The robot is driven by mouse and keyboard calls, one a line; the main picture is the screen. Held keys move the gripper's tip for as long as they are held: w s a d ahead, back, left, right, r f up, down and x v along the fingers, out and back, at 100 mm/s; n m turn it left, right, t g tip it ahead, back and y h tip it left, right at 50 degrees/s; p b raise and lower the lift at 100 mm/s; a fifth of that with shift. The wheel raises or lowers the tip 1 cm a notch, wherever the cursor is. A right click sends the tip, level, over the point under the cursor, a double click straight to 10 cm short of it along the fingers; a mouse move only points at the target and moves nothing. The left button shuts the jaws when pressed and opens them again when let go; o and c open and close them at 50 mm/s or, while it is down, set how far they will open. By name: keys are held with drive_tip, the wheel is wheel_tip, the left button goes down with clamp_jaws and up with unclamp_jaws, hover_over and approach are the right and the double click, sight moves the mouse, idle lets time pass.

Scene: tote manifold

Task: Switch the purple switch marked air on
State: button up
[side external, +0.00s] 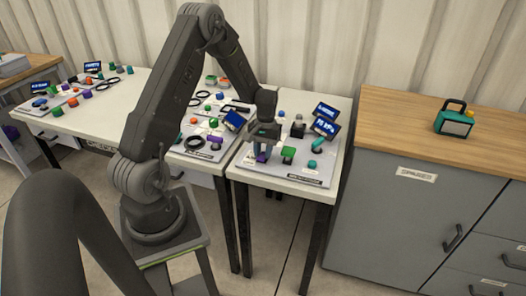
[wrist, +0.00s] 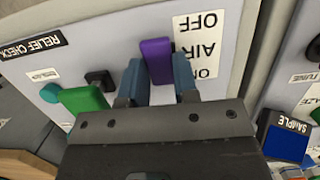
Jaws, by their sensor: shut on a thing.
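The purple switch (wrist: 157,60) stands on a light grey panel, beside a white label (wrist: 206,45) that reads OFF, AIR and ON, upside down in the wrist view. My gripper (wrist: 159,75) is over the panel with its two blue-grey fingers on either side of the purple switch, shut on it. In the side external view my gripper (side external: 264,146) points down at the panel, and a small part of the purple switch (side external: 262,157) shows below the fingers. The switch's base and its exact tilt are partly hidden by the gripper.
A green part (wrist: 84,101) and a dark knob (wrist: 100,80) are close beside my gripper. A RELIEF CHECK label (wrist: 32,46) is at the panel's edge. Small screens (side external: 326,127) stand at the panel's back. A wooden-topped cabinet (side external: 400,125) stands to the right.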

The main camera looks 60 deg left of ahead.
drive_tip(key=o, duration=0.9)
drive_tip(key=r, duration=0.4)
drive_tip(key=w+a+r, duration=0.1)
drive_tip(key=r, duration=0.4)
drive_tip(key=w+a+r, duration=0.1)
drive_tip(key=r, duration=0.3)
drive_tip(key=shift+a+r, duration=0.1)
drive_tip(key=shift+r, duration=0.15)
drive_tip(key=s+d+r+m+t+y, duration=0.1)
drive_tip(key=d+r+m, duration=0.1)
drive_tip(key=d+r, duration=0.55)
drive_tip(key=s+d+r+m+t, duration=0.2)
drive_tip(key=s+d, duration=0.3)
drive_tip(key=d, duration=0.1)
drive_tip(key=s+d+r+m+t, duration=0.2)
drive_tip(key=s+d, duration=0.3)
drive_tip(key=d, duration=0.1)
drive_tip(key=s+d+r+m+t, duration=0.2)
drive_tip(key=s+d+m, duration=0.1)
drive_tip(key=s+d, duration=0.2)
drive_tip(key=shift+s+d+r+y, duration=0.15)
drive_tip(key=shift+s+d+y, duration=0.2)
drive_tip(key=shift+d, duration=0.3)
